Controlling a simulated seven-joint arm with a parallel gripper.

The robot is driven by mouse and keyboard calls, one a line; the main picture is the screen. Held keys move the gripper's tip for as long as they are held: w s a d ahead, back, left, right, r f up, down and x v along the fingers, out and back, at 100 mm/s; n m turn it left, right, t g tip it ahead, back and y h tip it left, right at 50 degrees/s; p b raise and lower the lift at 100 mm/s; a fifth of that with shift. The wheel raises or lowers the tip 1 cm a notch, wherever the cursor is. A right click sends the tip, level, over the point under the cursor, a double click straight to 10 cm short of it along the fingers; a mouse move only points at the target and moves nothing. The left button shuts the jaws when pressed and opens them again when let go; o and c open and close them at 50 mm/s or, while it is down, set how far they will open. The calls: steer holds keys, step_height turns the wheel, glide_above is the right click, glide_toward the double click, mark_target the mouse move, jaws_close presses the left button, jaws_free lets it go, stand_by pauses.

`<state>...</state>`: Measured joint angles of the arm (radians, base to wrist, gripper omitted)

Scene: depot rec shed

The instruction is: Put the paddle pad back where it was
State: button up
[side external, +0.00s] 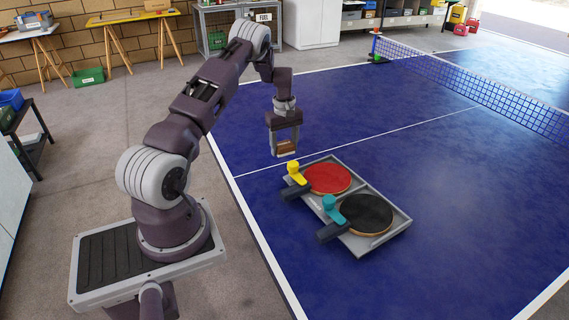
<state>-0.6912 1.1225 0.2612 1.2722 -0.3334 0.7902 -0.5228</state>
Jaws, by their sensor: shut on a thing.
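My gripper (285,152) points down above the blue table, just behind and left of the grey tray. It is shut on a small brown block with a pale lower edge, the paddle pad (287,147) as far as I can tell. The pad is held clear of the table, partly hidden by the fingers. The grey tray (398,226) has two compartments. A red paddle (328,179) lies in the far one, and a black paddle (367,214) in the near one. Their dark handles stick out over the tray's left side.
A yellow knobbed piece (294,173) stands by the red paddle's handle, and a teal one (331,207) by the black paddle's. The blue table (460,180) is clear right of the tray. A net (470,85) crosses it at the back.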

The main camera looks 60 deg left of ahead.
mark_target(285, 167)
step_height(285, 167, down, 6)
steer(key=shift+f, duration=0.1)
steer(key=o, duration=1.5)
steer(key=shift+c, duration=0.2)
